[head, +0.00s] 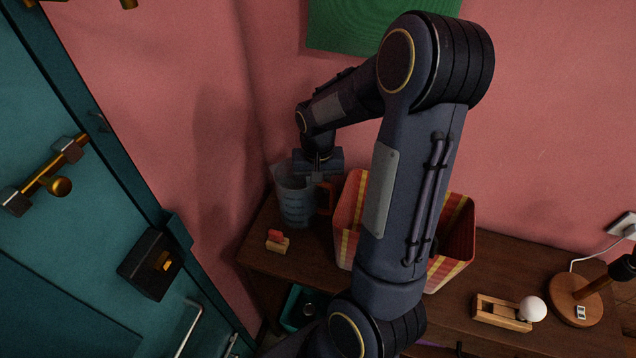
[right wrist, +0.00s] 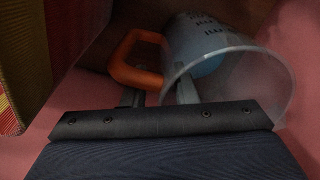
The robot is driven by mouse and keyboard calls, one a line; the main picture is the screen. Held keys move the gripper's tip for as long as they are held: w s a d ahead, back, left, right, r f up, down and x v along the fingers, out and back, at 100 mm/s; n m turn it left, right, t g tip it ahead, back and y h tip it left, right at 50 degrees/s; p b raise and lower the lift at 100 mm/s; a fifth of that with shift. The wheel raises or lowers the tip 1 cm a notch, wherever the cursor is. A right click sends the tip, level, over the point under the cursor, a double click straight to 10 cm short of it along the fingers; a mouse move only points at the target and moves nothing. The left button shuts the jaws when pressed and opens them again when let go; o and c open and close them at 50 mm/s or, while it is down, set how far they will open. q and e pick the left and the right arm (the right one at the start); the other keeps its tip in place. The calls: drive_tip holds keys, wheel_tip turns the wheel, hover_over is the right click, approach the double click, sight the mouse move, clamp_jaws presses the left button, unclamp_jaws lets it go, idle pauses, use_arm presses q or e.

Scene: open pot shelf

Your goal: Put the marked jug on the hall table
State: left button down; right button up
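The marked jug (head: 293,200) is clear plastic with dark scale marks, bluish contents and an orange handle (head: 326,198). It stands upright on the left end of the dark wooden hall table (head: 262,250). My right gripper (head: 322,178) is at the jug's rim, on the handle side. In the right wrist view the gripper (right wrist: 160,92) has its fingers apart, astride the rim of the jug (right wrist: 235,75). One finger is outside near the handle (right wrist: 130,70); the other appears inside. No clamping shows. My left gripper is not in view.
A striped basket (head: 452,235) stands right beside the jug, partly behind my right arm. A small block with a red top (head: 277,243) lies in front of the jug. A wooden holder (head: 500,312) with a white bulb and a lamp base (head: 575,300) are further right. A teal door (head: 60,215) is at left.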

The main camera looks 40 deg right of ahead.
wheel_tip(320, 180, up, 11)
drive_tip(key=shift+r, duration=0.4)
drive_tip(key=shift+s+a+r, duration=0.1)
drive_tip(key=shift+a+r, duration=0.1)
drive_tip(key=shift+r, duration=0.1)
drive_tip(key=s+a+n+t+y, duration=0.3)
drive_tip(key=s+a+n+t, duration=0.2)
drive_tip(key=s+a, duration=0.8)
drive_tip(key=a+r+n, duration=0.1)
drive_tip(key=a, duration=0.3)
drive_tip(key=shift+t+y, duration=0.3)
drive_tip(key=shift+y, duration=0.1)
drive_tip(key=shift+a, duration=0.1)
